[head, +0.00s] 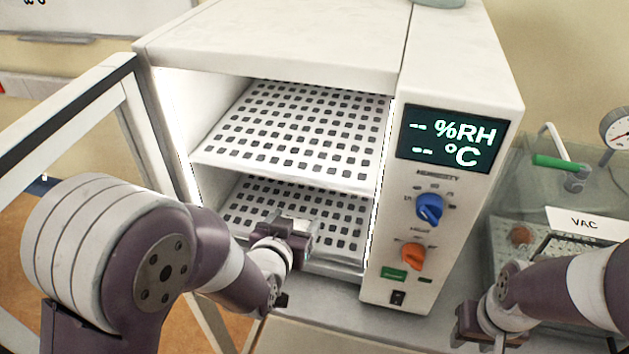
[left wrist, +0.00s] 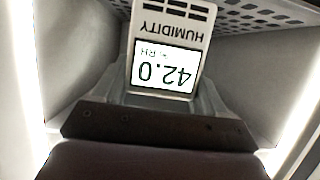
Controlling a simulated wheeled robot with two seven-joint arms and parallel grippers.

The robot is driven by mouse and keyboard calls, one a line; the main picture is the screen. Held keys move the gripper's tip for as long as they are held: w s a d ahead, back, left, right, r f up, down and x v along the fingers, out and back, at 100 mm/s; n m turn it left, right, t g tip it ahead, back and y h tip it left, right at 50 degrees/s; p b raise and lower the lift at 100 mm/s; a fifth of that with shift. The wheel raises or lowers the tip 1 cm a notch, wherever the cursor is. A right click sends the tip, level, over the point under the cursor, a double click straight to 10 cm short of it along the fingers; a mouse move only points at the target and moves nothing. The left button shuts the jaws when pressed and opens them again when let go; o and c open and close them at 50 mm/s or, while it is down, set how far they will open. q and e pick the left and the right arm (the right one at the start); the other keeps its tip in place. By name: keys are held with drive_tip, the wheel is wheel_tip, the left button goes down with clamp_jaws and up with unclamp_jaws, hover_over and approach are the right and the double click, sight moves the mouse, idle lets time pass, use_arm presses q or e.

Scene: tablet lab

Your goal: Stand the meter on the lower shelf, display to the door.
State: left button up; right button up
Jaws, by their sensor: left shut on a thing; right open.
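The humidity meter (left wrist: 172,55) is white with a lit display reading 42.0; its lettering is upside down in the left wrist view. Its display faces the wrist camera. My left gripper (head: 287,236) is shut on it at the front opening of the chamber's lower compartment, over the lower shelf (head: 335,212). In the head view the gripper mostly hides the meter, and I cannot tell whether it touches the shelf. The lower shelf is a white perforated plate. My right gripper (head: 480,325) is open and empty, outside the chamber at the lower right.
The upper shelf (head: 300,130) is bare and lies close above. The chamber door (head: 75,95) stands open on the left. The control panel (head: 425,210) with blue and orange knobs is on the right. A clear vacuum box (head: 510,190) stands further right.

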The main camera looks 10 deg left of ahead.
use_arm(q)
drive_tip(key=p+x, duration=0.1)
drive_tip(key=x, duration=0.3)
drive_tip(key=r+p+x, duration=0.1)
drive_tip(key=x, duration=0.8)
drive_tip(key=shift+w+d+r+p, duration=0.1)
drive_tip(key=shift+w+r+p, duration=0.3)
drive_tip(key=shift+w, duration=0.2)
drive_tip(key=shift+w+f, duration=0.15)
drive_tip(key=shift+f, duration=0.25)
drive_tip(key=shift+f+b, duration=0.2)
drive_tip(key=shift+b, duration=0.15)
drive_tip(key=o, duration=1.1)
drive_tip(key=shift+r, duration=0.1)
drive_tip(key=shift+o, duration=0.2)
